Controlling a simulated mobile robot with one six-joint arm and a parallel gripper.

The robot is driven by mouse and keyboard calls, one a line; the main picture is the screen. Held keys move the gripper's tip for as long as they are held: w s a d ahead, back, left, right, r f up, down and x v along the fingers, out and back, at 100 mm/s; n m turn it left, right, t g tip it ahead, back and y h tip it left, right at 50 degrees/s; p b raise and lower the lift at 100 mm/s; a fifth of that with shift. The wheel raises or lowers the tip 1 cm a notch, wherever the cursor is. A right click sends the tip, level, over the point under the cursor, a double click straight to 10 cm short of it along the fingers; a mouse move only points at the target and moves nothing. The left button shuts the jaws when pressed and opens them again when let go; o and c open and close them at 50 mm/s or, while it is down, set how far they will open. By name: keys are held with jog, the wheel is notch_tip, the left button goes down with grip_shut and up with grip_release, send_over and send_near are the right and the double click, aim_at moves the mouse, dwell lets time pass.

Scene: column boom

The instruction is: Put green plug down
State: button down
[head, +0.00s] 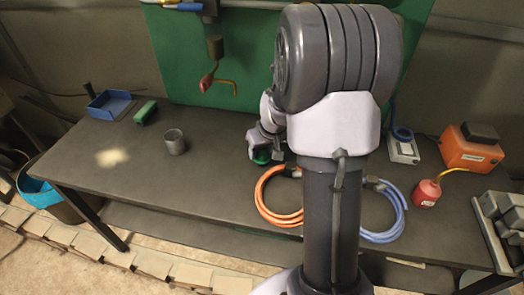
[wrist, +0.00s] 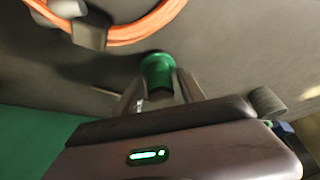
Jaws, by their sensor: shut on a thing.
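The green plug (wrist: 157,70) is a short green cylinder with a rim, between the fingers of my gripper (wrist: 160,92) in the wrist view. My gripper is shut on it. In the head view the green plug (head: 262,156) shows as a small green patch under my gripper (head: 264,150), low over the table or touching it; I cannot tell which. My own arm covers part of the table to the right of it.
An orange cable coil (head: 272,205) lies close in front of the plug, and a blue coil (head: 392,222) lies further right. A grey cup (head: 174,142), a green block (head: 146,112) and a blue tray (head: 110,105) stand left on the dark table (head: 130,180). A red oil can (head: 427,193) stands right.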

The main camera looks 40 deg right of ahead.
jog(key=shift+f, duration=0.15)
jog(key=c, duration=0.7)
grip_release()
